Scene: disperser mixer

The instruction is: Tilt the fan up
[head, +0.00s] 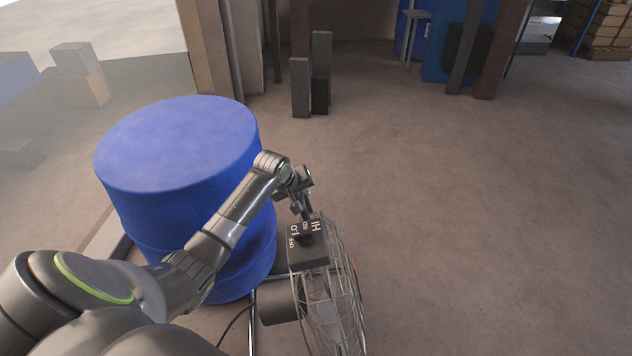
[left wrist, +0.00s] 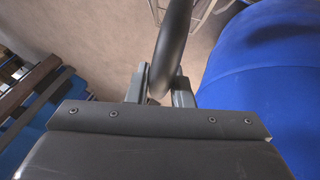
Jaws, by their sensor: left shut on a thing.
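The fan stands in front of the blue drum in the head view, seen from above with its round wire cage (head: 340,300) nearly edge-on. A dark control box (head: 309,258) with white HI, LO and OFF markings sits at its top, and a dark cylindrical motor housing (head: 280,302) is behind the cage. My left gripper (head: 304,209) is at the top of the fan, just above the box. In the left wrist view, its fingers (left wrist: 160,92) are shut on a dark curved bar (left wrist: 174,45), apparently the fan's handle. The contact is partly hidden. My right gripper is out of view.
A large blue drum (head: 180,145) stands close beside my left arm and the fan; it also fills the right of the left wrist view (left wrist: 262,75). Grey blocks (head: 301,90) stand by posts at the back. The floor (head: 480,220) to the right is clear.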

